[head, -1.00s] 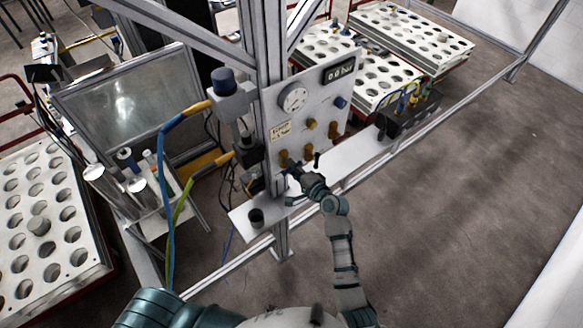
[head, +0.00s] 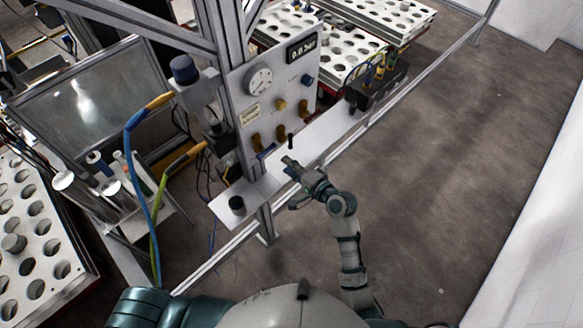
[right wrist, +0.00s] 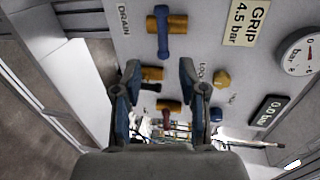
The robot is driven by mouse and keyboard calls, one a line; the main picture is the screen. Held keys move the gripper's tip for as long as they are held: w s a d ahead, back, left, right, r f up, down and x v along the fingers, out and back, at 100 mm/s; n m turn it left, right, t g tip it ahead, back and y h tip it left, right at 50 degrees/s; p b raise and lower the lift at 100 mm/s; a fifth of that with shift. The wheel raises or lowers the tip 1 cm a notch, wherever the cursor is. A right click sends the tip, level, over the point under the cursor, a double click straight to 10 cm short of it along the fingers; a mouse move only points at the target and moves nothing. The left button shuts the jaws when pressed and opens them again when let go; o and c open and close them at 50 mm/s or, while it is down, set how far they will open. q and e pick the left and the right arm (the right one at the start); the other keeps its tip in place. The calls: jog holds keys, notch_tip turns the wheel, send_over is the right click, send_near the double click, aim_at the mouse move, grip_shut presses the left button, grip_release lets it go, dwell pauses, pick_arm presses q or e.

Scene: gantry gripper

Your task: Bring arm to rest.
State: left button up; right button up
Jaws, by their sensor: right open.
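My right arm (head: 347,250) reaches up from the bottom of the head view. My right gripper (head: 291,184) is open and empty, in front of the white shelf below the valve panel (head: 240,130). In the right wrist view its two fingers (right wrist: 160,78) are spread apart, with the panel beyond them. A brass valve with a blue handle (right wrist: 163,38) sits by the DRAIN label. No valve is held. My left gripper is out of view.
The display (head: 302,47) reads 0.0 bar, beside a round gauge (head: 259,80). Blue and yellow hoses (head: 135,150) hang left of the metal post. The floor (head: 440,190) right of my arm is clear.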

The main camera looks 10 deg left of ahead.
jog(key=shift+s+d+r, duration=0.1)
jog(key=shift+s+d, duration=0.25)
jog(key=shift+d, duration=0.1)
jog(key=shift+a, duration=0.1)
